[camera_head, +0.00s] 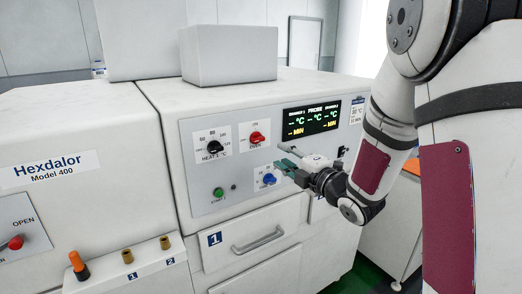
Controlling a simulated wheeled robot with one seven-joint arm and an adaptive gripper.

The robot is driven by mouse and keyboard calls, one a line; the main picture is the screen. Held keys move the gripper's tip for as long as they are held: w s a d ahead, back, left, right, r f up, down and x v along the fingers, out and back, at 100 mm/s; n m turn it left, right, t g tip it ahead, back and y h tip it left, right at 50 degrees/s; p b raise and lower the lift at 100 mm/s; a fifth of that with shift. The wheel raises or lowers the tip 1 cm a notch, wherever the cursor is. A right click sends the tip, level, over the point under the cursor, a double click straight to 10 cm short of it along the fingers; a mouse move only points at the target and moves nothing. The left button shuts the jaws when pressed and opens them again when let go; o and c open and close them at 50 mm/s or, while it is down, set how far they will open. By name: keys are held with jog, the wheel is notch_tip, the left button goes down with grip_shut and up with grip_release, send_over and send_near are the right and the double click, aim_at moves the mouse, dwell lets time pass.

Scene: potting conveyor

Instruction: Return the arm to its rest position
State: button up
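My arm comes in from the right side of the head view, bent at the elbow, with its forearm reaching down and to the left. My gripper (284,166) is in front of the control panel (237,196) of the white machine. Its green-tipped fingers point left, close to the blue knob (269,179) and below the red knob (257,138). I see nothing held between the fingers. The fingers are small and seen at a slant, so I cannot tell how far apart they are, nor whether they touch the panel.
The panel also has a black heat knob (213,146), a green button (219,191) and a lit display (311,121). A drawer marked 1 (250,238) is shut below it. At left stands the Hexdalor unit (75,121). An orange-topped plug (78,265) stands on its ledge.

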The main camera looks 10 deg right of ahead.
jog(key=shift+r, duration=0.1)
jog(key=s+d+r+m+g+h, duration=0.3)
jog(key=s+r+m+g+h, duration=0.15)
jog(key=s+m+h, duration=0.5)
jog(key=s+a+m+g+y, duration=0.1)
jog(key=s+m, duration=0.3)
jog(key=s, duration=0.4)
jog(key=s+a+f+m+g+y, duration=0.1)
jog(key=s+a+m+g, duration=0.2)
jog(key=s, duration=0.5)
jog(key=s+a+m+g+y, duration=0.2)
jog(key=s+m+g, duration=0.1)
jog(key=s+m, duration=0.2)
jog(key=s, duration=0.2)
jog(key=shift+s+a+f, duration=0.25)
jog(key=shift+s+f, duration=0.1)
jog(key=shift+s, duration=0.05)
